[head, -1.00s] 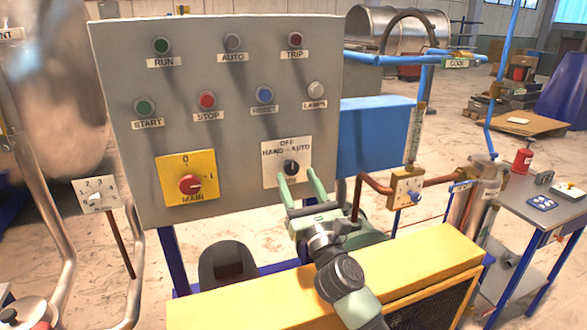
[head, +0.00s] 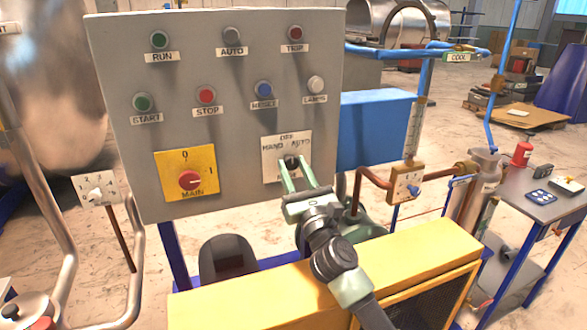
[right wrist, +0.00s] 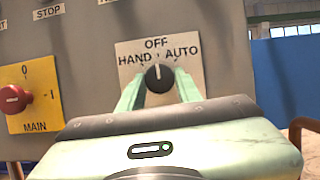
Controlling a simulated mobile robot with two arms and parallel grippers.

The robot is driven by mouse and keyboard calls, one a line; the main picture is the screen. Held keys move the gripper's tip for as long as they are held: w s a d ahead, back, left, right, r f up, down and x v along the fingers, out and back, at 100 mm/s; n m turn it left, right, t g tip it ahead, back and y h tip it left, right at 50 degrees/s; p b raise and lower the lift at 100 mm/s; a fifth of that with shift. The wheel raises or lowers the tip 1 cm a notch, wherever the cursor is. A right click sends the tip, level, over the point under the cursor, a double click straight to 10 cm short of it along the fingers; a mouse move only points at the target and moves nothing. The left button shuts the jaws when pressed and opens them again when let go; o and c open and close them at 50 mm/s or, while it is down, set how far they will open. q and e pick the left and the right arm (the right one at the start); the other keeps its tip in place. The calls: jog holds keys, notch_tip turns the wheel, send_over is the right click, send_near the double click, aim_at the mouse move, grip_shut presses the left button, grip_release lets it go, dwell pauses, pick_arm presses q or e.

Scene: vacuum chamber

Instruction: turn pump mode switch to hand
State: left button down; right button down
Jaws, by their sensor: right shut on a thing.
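The pump mode switch (head: 292,161) is a black round knob on a white plate (head: 272,146) at the lower right of the grey control panel. The plate is marked OFF at the top, HAND at the left and AUTO at the right. In the right wrist view the knob (right wrist: 159,78) shows a light pointer mark facing up, toward OFF. My right gripper (head: 295,163) has its pale green fingers on either side of the knob and is shut on it. The fingers also show in the right wrist view (right wrist: 159,82). My left gripper is not in view.
A red MAIN switch (head: 190,180) on a yellow plate sits left of the mode switch. Several buttons and lamps are above. A yellow cover (head: 330,275) lies below my right arm. A blue box (head: 375,130) and pipes (head: 375,180) stand to the right.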

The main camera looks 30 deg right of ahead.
jog(key=n+y+p, duration=0.2)
jog(key=n, duration=0.1)
jog(key=n+y+p, duration=0.1)
jog(key=n+p, duration=0.1)
jog(key=n, duration=0.2)
jog(key=shift+d+r+y, duration=0.2)
jog(key=shift+y, duration=0.2)
jog(key=shift+s+f+n+g+y+p, duration=0.15)
jog(key=shift+n+y+p, duration=0.5)
jog(key=shift+n, duration=0.6)
jog(key=shift+w+r+n+g+y+p, duration=0.15)
jog(key=shift+n+y+p, duration=0.45)
jog(key=shift+n, duration=0.65)
jog(key=shift+s+f, duration=0.1)
jog(key=shift+f, duration=0.05)
jog(key=c, duration=1)
grip_release()
jog(key=shift+s, duration=0.1)
